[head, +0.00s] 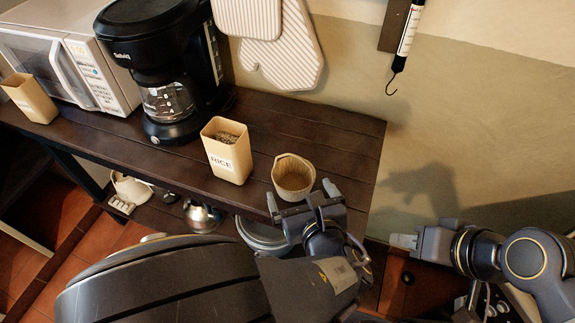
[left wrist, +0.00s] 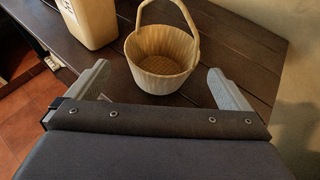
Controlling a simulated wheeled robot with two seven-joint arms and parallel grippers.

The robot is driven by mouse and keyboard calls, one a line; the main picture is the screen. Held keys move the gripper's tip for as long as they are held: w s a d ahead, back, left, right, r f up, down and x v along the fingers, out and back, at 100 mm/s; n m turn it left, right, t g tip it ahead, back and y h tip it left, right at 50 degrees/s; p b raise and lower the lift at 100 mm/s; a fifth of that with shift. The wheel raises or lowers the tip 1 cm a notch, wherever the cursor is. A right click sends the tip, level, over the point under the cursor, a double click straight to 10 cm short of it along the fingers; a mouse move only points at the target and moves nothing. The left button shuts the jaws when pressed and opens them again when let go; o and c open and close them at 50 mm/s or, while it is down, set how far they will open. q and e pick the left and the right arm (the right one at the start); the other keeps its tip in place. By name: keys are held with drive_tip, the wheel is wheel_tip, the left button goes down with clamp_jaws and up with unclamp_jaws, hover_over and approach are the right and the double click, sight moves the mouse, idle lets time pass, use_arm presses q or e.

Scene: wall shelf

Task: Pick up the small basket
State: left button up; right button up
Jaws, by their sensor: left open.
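The small basket (head: 293,178) is tan, with a raised handle, and stands upright on the dark wooden shelf near its right end. In the left wrist view the basket (left wrist: 160,62) sits just ahead of my gripper, centred between the fingers. My left gripper (head: 302,201) is open and empty at the front edge of the shelf, close to the basket. Its two fingers (left wrist: 160,84) are spread wide in the left wrist view, and neither appears to grip the basket. My right gripper (head: 404,241) is off to the right, near the wall, away from the basket; its jaw opening is unclear.
A rice canister (head: 228,160) stands close left of the basket. A coffee maker (head: 163,70), a microwave (head: 88,62) and another canister (head: 30,98) stand further left. The shelf (head: 335,135) is clear behind the basket. Pots (head: 200,215) sit on a lower level.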

sight(289, 166)
use_arm(q)
drive_tip(key=shift+w+d+m, duration=0.15)
drive_tip(key=shift+w+m, duration=0.15)
drive_tip(key=shift+w, duration=0.05)
drive_tip(key=x, duration=0.6)
drive_tip(key=shift+w+a, duration=0.2)
drive_tip(key=shift+a, duration=0.05)
drive_tip(key=c, duration=1)
